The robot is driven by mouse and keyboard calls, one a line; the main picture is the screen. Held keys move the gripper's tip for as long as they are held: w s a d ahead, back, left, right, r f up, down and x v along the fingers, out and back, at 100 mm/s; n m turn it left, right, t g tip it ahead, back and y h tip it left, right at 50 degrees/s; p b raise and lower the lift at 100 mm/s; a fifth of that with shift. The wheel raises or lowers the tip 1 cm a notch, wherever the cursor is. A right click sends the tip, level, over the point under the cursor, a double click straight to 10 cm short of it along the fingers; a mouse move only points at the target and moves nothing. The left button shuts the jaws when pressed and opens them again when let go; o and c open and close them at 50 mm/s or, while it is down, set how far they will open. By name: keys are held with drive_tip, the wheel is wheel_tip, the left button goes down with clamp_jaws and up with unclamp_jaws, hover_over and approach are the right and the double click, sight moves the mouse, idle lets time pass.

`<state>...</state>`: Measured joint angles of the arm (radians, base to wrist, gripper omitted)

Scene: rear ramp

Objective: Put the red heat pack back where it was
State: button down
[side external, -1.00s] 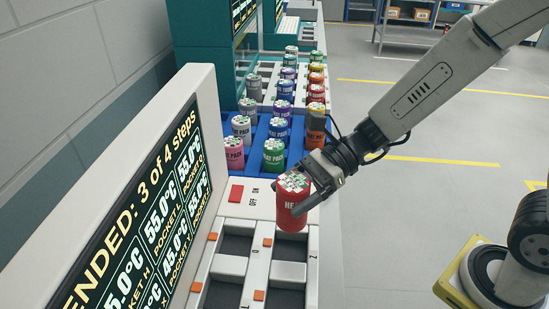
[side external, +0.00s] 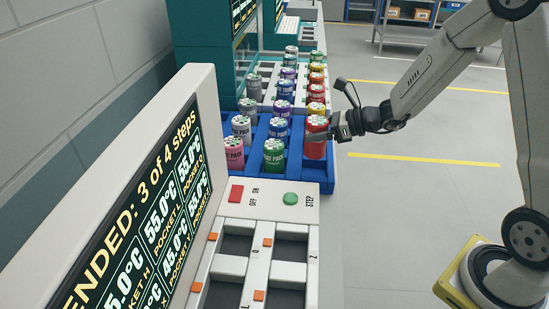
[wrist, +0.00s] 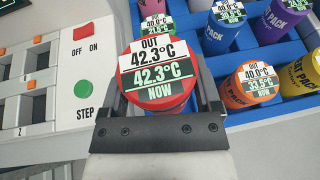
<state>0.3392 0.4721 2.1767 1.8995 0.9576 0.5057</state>
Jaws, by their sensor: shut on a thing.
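The red heat pack (side external: 316,146) is upright in my gripper (side external: 327,136), at the near right corner of the blue crate (side external: 318,181). Its base appears higher than that of the green pack (side external: 274,156) to its left; I cannot tell how far it is from the compartment floor. In the wrist view the red pack (wrist: 154,101) sits between both fingers of my gripper (wrist: 162,82), and its lid reads OUT 42.3°C and 42.3°C NOW. The pack hides what is beneath it. An orange pack (wrist: 251,85) stands in the crate to its right in the wrist view.
Pink (side external: 234,154), white, blue and purple packs fill other crate places. A white panel with a red button (side external: 236,194) and a green STEP button (side external: 290,199) lies in front, with dark pockets (side external: 290,251) nearer. A screen (side external: 135,235) stands at left.

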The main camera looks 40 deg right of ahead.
sight(316, 155)
drive_tip(key=shift+w+d+f, duration=0.1)
drive_tip(key=shift+w+d, duration=0.05)
drive_tip(key=shift+d, duration=0.4)
drive_tip(key=shift+f, duration=0.1)
drive_tip(key=shift+f, duration=2.1)
drive_tip(key=shift+f, duration=1.8)
drive_tip(key=shift+f, duration=0.1)
unclamp_jaws()
